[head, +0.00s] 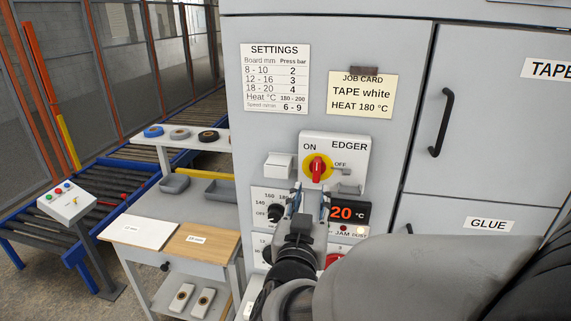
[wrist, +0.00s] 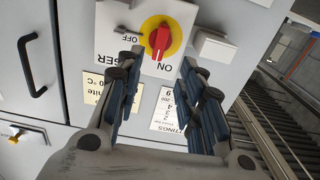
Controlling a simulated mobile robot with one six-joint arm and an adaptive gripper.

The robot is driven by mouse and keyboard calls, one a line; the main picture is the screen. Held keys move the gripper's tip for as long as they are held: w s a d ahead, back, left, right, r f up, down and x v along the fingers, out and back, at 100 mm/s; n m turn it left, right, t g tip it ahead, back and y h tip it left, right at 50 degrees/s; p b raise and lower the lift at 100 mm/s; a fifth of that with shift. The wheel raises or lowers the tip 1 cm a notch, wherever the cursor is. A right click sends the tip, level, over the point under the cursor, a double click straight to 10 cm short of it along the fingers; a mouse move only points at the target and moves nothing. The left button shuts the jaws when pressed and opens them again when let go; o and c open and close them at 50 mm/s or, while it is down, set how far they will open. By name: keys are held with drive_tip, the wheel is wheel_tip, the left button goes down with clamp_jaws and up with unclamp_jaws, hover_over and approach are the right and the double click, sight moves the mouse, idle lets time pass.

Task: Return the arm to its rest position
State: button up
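My gripper (head: 309,196) is raised in front of the grey machine (head: 330,30), just below the edger switch panel (head: 353,150). Its two fingers are apart with nothing between them, as the wrist view (wrist: 160,62) also shows. The red rotary knob (head: 317,168) on its yellow disc sits just above the fingertips. In the wrist view the knob (wrist: 159,40) appears beyond the fingertips, and I see no contact. My arm (head: 390,280) reaches in from the lower right and hides part of the lower control panel.
A temperature dial (head: 274,213) and red display (head: 346,213) flank my gripper closely. A door handle (head: 440,122) juts out at right. At left stand a workbench (head: 215,215) with a white board (head: 140,231) and a wood-coloured board (head: 193,244), and a roller conveyor (head: 95,185).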

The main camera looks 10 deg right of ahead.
drive_tip(key=shift+s+a, duration=0.15)
drive_tip(key=shift+s, duration=0.3)
drive_tip(key=shift+w, duration=0.1)
